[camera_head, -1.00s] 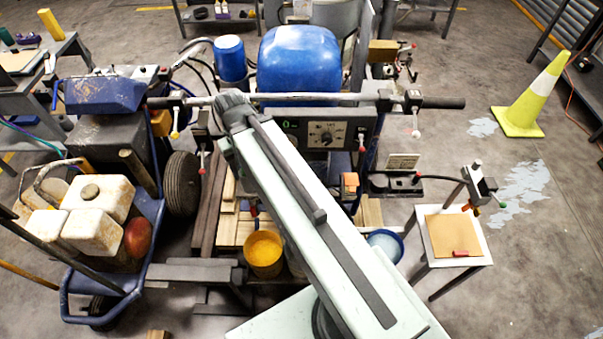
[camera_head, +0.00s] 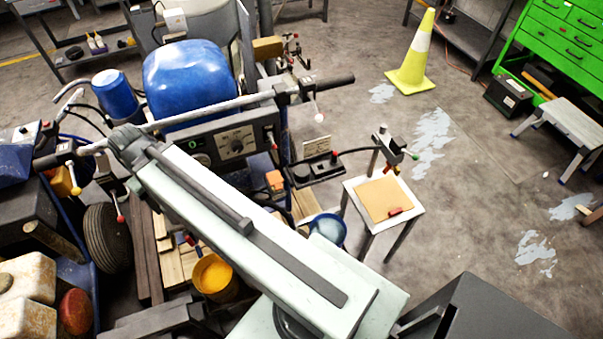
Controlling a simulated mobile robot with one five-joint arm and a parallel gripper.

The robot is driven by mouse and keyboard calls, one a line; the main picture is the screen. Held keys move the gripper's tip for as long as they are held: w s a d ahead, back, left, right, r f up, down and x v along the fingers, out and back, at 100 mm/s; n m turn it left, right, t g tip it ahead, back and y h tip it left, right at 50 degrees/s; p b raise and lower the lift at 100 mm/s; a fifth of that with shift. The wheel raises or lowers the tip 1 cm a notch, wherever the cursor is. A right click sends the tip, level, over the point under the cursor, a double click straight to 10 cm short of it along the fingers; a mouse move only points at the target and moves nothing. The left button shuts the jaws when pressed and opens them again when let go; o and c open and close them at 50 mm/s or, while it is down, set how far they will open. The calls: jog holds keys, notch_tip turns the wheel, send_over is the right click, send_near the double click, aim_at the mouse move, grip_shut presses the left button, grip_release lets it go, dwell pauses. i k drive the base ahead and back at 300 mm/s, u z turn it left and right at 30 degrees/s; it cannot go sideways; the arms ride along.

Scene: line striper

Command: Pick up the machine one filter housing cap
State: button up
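A line striper with a rounded blue tank (camera_head: 185,82) stands at upper left, with a grey control panel (camera_head: 235,143) below its long handlebar (camera_head: 215,106). A blue cylinder (camera_head: 115,95) stands left of the tank. I cannot tell whether this is the filter housing, and I cannot pick out its cap with certainty. My pale arm runs from the lower middle to a dark joint in front of the handlebar's left part. My gripper does not show, and the arm covers part of the machine's lower area.
A small white stand (camera_head: 384,205) with a tan top is right of the machine. A yellow bucket (camera_head: 214,275) and a blue bucket (camera_head: 328,231) flank my arm. A yellow cone (camera_head: 413,58) and green tool cabinet (camera_head: 550,38) are at upper right. Floor right of the stand is mostly clear.

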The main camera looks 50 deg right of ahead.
aim_at(302, 172)
jog(key=k, duration=1.3)
jog(key=u, duration=0.35)
jog(key=i, duration=0.75)
jog(key=z, duration=0.15)
